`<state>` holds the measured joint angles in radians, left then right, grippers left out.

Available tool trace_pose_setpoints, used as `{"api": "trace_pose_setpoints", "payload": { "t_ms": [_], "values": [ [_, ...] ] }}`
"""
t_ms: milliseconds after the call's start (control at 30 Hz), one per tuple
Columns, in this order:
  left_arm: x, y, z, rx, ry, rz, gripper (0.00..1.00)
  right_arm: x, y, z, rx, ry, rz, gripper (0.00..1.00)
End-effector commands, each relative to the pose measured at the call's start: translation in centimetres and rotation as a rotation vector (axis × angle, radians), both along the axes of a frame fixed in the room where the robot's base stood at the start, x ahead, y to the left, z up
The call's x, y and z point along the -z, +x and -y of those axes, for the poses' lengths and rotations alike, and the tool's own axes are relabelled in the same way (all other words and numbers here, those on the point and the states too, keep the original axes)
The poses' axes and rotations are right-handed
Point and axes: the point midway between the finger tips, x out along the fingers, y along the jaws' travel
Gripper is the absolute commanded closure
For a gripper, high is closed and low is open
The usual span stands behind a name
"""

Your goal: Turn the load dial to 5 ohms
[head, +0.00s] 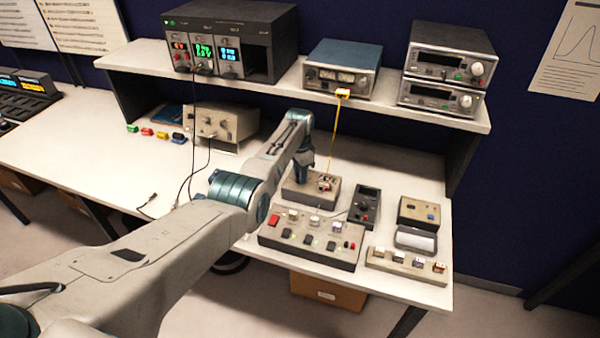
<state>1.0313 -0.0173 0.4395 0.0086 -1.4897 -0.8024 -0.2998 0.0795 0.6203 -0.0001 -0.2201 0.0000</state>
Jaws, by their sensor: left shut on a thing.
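My left arm reaches in from the left. Its gripper (303,176) points down onto a small grey-brown box (296,197) on the bench. The gripper is shut on what appears to be the load dial on top of this box. The fingers hide the dial, so its pointer and scale cannot be read. A small red and white fitting (327,182) sits on the same box, just right of the gripper. My right gripper is not in view.
A switch panel (310,247) lies in front of the box. A dark handheld meter (365,205) stands to its right. A yellow cable (334,135) hangs from the blue instrument (343,67) on the shelf beside my gripper.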

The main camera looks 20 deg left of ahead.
Motion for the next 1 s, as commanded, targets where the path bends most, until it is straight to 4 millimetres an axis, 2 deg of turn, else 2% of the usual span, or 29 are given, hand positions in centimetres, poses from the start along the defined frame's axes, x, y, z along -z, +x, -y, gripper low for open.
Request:
{"api": "trace_pose_setpoints", "payload": {
  "t_ms": [200, 500, 1000],
  "values": [
    [-0.32, 0.2, 0.01, 0.165, 0.0, 0.006, 0.96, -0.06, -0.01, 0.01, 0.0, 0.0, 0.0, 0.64],
    [-0.33, 0.2, 0.01, 0.31, 0.0, 0.006, 0.96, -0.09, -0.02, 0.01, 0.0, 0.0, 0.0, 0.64],
    [-0.36, 0.22, 0.01, 0.356, 0.001, 0.007, 0.96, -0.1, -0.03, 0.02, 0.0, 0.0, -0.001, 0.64]
  ]
}}
